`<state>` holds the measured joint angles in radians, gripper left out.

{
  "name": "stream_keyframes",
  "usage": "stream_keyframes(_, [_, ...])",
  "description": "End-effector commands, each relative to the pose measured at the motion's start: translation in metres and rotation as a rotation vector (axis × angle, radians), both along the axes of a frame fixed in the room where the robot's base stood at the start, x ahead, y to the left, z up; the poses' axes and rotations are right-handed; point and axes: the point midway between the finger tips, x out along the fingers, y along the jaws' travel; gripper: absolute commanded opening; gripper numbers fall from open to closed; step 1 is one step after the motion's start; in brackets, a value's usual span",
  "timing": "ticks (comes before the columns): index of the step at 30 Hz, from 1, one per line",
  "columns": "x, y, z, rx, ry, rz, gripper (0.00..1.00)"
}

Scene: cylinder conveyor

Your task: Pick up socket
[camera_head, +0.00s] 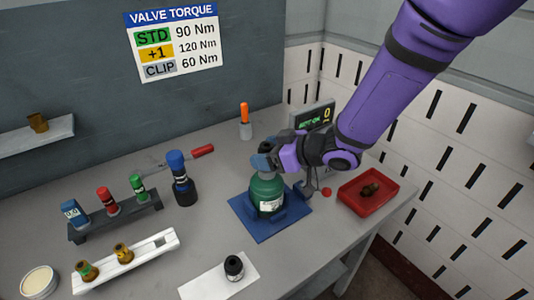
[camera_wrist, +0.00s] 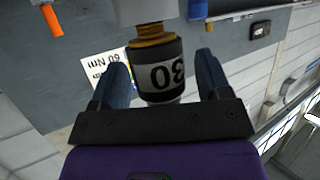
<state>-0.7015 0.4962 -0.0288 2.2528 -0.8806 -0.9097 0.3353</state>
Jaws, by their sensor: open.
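A black socket-like piece (camera_wrist: 160,75) with a white band marked "30" is between my fingers in the wrist view, which looks upside down. It meets a brass collar (camera_wrist: 150,36) with a pale grey round part beyond. My gripper (camera_wrist: 162,62) is open, its blue fingers on either side with gaps visible. In the head view my gripper (camera_head: 263,160) is at the top of the green cylinder (camera_head: 267,193), which stands upright on a blue base (camera_head: 243,211). My gripper partly hides the cylinder's top. Another small black labelled piece (camera_head: 233,267) stands on a white mat (camera_head: 205,288).
A red tray (camera_head: 385,184) holds a brown piece at right. A dark rack (camera_head: 118,219) with coloured pieces and a white rack (camera_head: 140,262) with brass pieces are at left. A blue-topped tool (camera_head: 179,178) and orange-handled tool (camera_head: 244,116) stand behind. The front table is partly clear.

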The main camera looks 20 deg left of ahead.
Motion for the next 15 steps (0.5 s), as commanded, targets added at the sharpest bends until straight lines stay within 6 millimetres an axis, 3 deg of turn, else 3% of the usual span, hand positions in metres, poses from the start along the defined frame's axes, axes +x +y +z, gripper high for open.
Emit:
stream_keyframes(2, [0.0001,-0.0002,0.0002,0.000,0.000,0.000,0.68])
stream_keyframes(9, [0.0000,-0.0003,0.0003,0.000,0.000,0.000,0.14])
stream_keyframes(15, [0.0001,-0.0003,0.0007,0.001,0.000,0.000,0.14])
